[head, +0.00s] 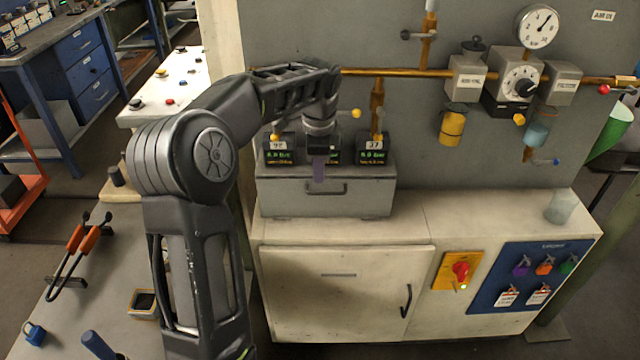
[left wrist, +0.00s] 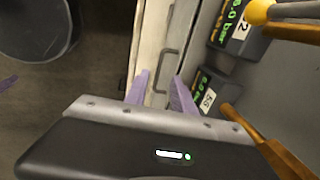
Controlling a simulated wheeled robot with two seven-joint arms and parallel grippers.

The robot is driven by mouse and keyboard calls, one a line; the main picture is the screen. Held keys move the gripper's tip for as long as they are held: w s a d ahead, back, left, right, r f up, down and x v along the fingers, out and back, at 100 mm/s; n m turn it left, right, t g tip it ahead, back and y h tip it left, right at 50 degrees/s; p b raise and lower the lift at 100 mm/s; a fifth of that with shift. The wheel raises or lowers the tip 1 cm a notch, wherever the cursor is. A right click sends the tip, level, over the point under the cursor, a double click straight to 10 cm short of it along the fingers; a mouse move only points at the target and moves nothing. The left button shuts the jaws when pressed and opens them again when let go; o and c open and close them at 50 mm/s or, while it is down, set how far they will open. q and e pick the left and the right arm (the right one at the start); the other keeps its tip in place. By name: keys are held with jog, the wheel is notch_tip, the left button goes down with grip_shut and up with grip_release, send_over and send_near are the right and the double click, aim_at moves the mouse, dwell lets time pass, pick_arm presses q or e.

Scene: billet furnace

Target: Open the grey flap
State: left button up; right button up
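The grey flap (head: 280,199) is the front of a low grey box on the cream cabinet. It looks shut, and a dark bar handle (head: 325,189) runs across its upper middle. My left gripper (head: 319,170) points down just above the handle in the head view. Its purple fingers are apart in the left wrist view (left wrist: 160,92), with the handle (left wrist: 170,66) showing beyond and between the fingertips. I see no grip on the handle; the exact gap to it is unclear. My right gripper is in neither view.
Digital meters (head: 371,150) with yellow-knobbed valves stand behind the gripper, below a brass pipe (head: 400,73). The cream cabinet (head: 330,290) has a door below. A red rotary switch (head: 461,271) and a blue tag panel (head: 535,275) are to the right. A glass (head: 562,207) stands on the cabinet's right end.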

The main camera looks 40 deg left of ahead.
pick_arm(q)
jog(key=shift+f, duration=0.15)
notch_tip(320, 180, down, 8)
jog(key=w, duration=0.1)
jog(key=shift+w+a+r+p, duration=0.15)
jog(key=shift+a+r+p, duration=0.1)
jog(key=shift+a+p, duration=0.2)
grip_shut()
dwell(1.2)
